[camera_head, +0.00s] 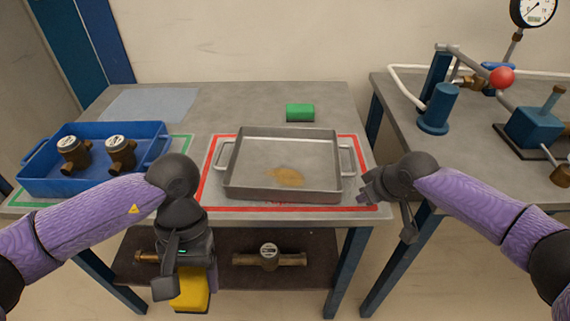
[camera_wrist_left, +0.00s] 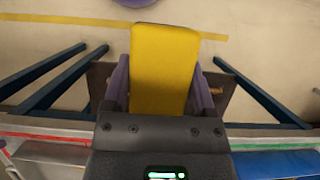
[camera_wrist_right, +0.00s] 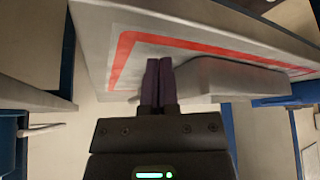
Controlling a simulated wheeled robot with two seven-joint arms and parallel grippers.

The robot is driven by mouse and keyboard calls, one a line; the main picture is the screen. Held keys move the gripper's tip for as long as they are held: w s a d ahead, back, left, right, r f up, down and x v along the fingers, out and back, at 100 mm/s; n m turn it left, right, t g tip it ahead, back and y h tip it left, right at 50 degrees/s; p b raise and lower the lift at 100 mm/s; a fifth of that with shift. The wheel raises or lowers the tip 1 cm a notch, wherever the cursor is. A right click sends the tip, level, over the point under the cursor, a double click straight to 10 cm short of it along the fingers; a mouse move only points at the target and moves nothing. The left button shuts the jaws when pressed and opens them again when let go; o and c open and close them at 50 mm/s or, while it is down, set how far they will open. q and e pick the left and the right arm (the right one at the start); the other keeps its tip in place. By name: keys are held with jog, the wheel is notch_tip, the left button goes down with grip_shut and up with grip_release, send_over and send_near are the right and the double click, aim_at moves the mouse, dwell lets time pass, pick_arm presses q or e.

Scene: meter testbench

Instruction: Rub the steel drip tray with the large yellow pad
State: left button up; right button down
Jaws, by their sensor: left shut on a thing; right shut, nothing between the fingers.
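The steel drip tray (camera_head: 240,191) sits on the bench inside a red taped outline, with a brownish stain (camera_head: 285,177) on its floor. The large yellow pad (camera_head: 190,289) is held by my left gripper (camera_head: 184,268), in front of the bench's front edge and below its top. The left wrist view shows the pad (camera_wrist_left: 164,65) between the two fingers. My right gripper (camera_head: 366,192) is shut and empty beside the tray's right end. In the right wrist view its fingers (camera_wrist_right: 158,82) are together, close to the red outline and the tray's side (camera_wrist_right: 230,80).
A green block (camera_head: 300,112) lies behind the tray. A blue crate (camera_head: 95,183) with two brass meters stands at the left. Another meter (camera_head: 269,256) lies on the lower shelf. A second bench (camera_head: 450,150) with a gauge and blue fittings stands right, across a gap.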

pick_arm(q)
jog(key=shift+f, duration=0.25)
pick_arm(e)
jog(key=shift+f, duration=0.35)
